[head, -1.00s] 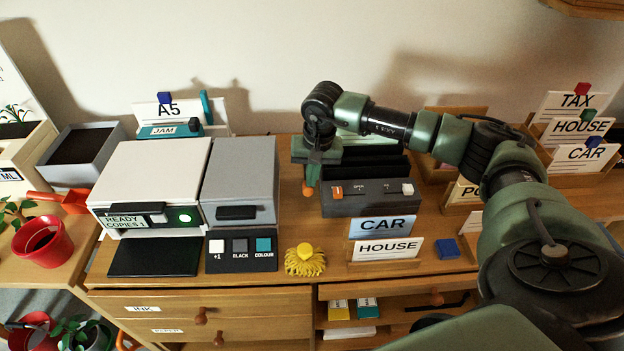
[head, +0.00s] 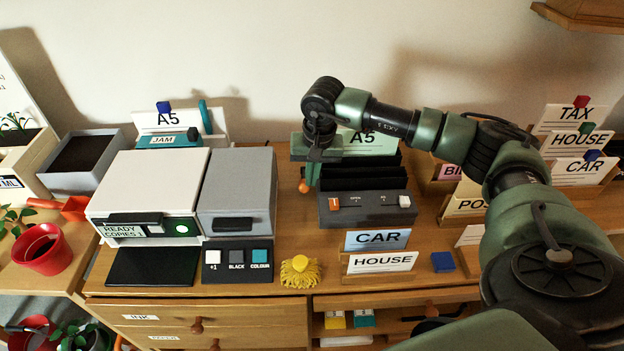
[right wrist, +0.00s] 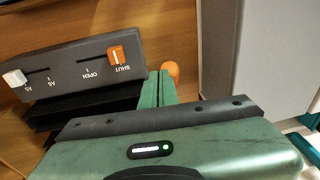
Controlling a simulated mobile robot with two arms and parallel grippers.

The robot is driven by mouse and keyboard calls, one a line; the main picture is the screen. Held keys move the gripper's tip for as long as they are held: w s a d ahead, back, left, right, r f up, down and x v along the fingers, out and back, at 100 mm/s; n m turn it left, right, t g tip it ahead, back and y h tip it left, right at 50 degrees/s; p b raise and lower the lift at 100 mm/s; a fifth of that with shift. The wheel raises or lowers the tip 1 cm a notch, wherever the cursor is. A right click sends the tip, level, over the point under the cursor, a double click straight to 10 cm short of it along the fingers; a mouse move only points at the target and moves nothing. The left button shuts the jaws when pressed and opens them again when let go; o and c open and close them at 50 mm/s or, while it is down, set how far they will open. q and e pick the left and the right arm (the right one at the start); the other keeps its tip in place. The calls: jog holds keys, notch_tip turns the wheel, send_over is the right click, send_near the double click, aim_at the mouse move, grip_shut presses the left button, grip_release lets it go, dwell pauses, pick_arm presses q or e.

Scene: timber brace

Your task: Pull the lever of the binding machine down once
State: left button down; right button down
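The binding machine (head: 366,208) is a dark grey box with an orange slider at its left end and a white one at its right; it also shows in the right wrist view (right wrist: 80,68). Its lever's orange knob (head: 304,187) is at the machine's left side, and the stem is hidden. My right gripper (head: 313,182) points down, with its tips right at the knob. In the right wrist view its green fingers (right wrist: 160,80) are together, and the knob (right wrist: 172,69) shows just past the tips. I see nothing gripped between them. My left gripper is out of view.
A grey box (head: 237,190) and a white copier (head: 150,185) stand left of the lever. CAR (head: 378,239) and HOUSE (head: 382,262) cards stand in front of the machine, beside a yellow brush (head: 300,272) and a blue block (head: 443,262). Card holders stand at the right.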

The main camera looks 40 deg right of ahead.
jog(key=s+a+r+b, duration=0.1)
jog(key=s+a+r, duration=0.1)
jog(key=s+r, duration=0.3)
notch_tip(320, 180, up, 3)
jog(key=shift+s+f, duration=0.1)
jog(key=shift+s, duration=0.05)
dwell(0.3)
dwell(0.4)
